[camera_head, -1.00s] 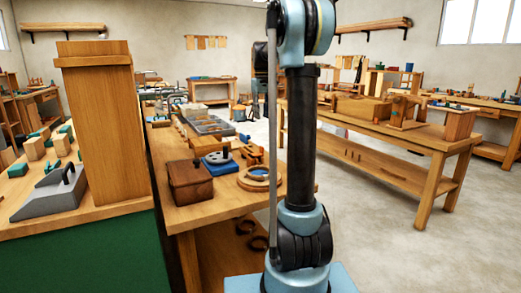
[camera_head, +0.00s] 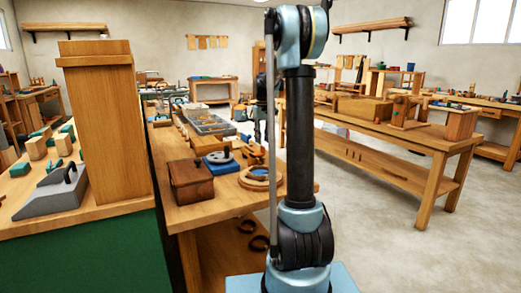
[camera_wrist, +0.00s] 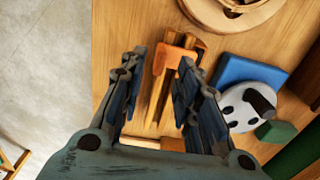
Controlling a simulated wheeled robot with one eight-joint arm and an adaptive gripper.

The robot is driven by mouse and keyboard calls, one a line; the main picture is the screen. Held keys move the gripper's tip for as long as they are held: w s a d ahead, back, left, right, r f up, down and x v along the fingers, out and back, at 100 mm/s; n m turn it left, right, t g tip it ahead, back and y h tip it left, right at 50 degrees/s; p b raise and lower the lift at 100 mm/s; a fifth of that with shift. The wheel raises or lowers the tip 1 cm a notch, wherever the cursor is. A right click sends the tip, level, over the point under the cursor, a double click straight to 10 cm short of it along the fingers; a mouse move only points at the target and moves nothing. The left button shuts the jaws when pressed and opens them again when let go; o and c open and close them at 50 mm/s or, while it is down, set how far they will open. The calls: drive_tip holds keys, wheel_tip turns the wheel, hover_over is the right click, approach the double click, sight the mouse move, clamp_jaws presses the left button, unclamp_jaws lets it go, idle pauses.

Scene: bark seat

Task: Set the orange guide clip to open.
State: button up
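The orange guide clip (camera_wrist: 172,56) sits on a pale wooden piece (camera_wrist: 160,98) on the bench, in the wrist view. My gripper (camera_wrist: 162,63) is open above it, its two dark fingers on either side of the clip with gaps showing. I cannot tell how far above the clip the fingertips are. Whether the clip stands open or closed is not clear. In the head view, small orange-brown wooden parts (camera_head: 252,151) show on the bench below my dark gripper (camera_head: 257,128), partly hidden by my arm.
A blue block with a white disc and black knob (camera_wrist: 240,104) lies right of the clip. A round wooden ring (camera_head: 261,178) and a dark wooden box (camera_head: 190,181) stand at the bench's near end. A tall wooden block (camera_head: 105,130) rises on the left bench.

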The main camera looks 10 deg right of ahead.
drive_tip(key=shift+f, duration=2.45)
drive_tip(key=shift+c, duration=0.6)
